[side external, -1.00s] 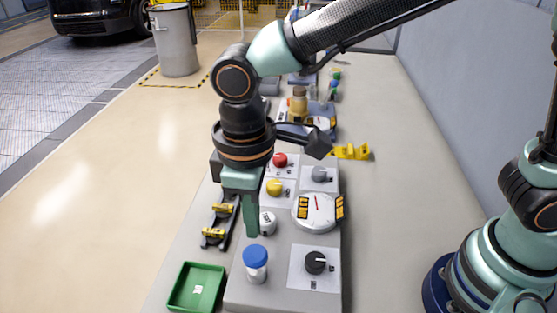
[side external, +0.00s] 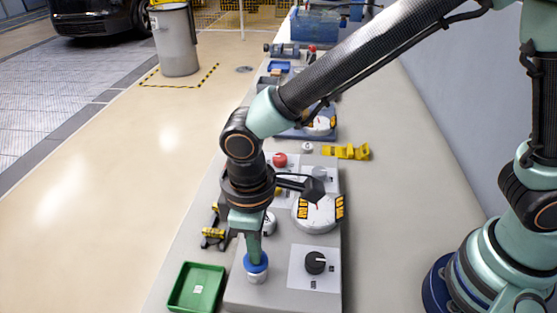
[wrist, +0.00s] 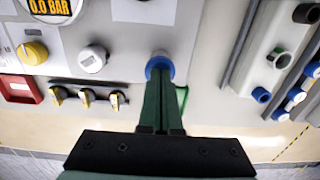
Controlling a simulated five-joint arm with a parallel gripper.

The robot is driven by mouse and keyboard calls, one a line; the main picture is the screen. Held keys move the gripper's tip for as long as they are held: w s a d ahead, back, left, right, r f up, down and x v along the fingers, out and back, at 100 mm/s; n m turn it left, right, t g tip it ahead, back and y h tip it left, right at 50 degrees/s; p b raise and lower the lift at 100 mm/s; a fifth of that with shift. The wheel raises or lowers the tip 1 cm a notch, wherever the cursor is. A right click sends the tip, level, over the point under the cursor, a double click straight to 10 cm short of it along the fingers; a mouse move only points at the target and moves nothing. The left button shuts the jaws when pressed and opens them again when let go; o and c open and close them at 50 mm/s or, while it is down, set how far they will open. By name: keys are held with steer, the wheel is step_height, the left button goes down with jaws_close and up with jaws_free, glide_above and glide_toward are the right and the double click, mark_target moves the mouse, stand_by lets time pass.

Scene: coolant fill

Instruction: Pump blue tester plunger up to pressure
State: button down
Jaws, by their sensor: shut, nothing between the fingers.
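The blue tester plunger (side external: 263,267) stands on a short white body at the front of the grey panel. It also shows as a blue ring around the fingertips in the wrist view (wrist: 151,66). My gripper (side external: 254,258) is shut, with nothing between its fingers, and points down. Its tips appear to touch the top of the blue cap, which sits low on its white body. In the wrist view, the tips (wrist: 160,68) cover most of the cap. The round gauge (side external: 316,212) is right of my wrist; its display in the wrist view (wrist: 50,7) reads 0.0 BAR.
A black knob (side external: 315,262) is right of the plunger. A white knob (wrist: 93,59) and a yellow knob (wrist: 33,53) are nearby. A green tray (side external: 196,289) lies to the left. A red knob (side external: 280,160) and yellow bracket (side external: 347,152) are farther back.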

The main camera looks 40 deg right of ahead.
steer(key=shift+f, duration=0.65)
step_height(320, 180, up, 15)
steer(key=shift+f, duration=0.2)
stand_by(1.0)
step_height(320, 180, up, 2)
steer(key=shift+a+r, duration=0.1)
steer(key=shift+r, duration=0.1)
steer(key=shift+f, duration=0.1)
step_height(320, 180, down, 14)
steer(key=shift+r, duration=0.1)
stand_by(0.6)
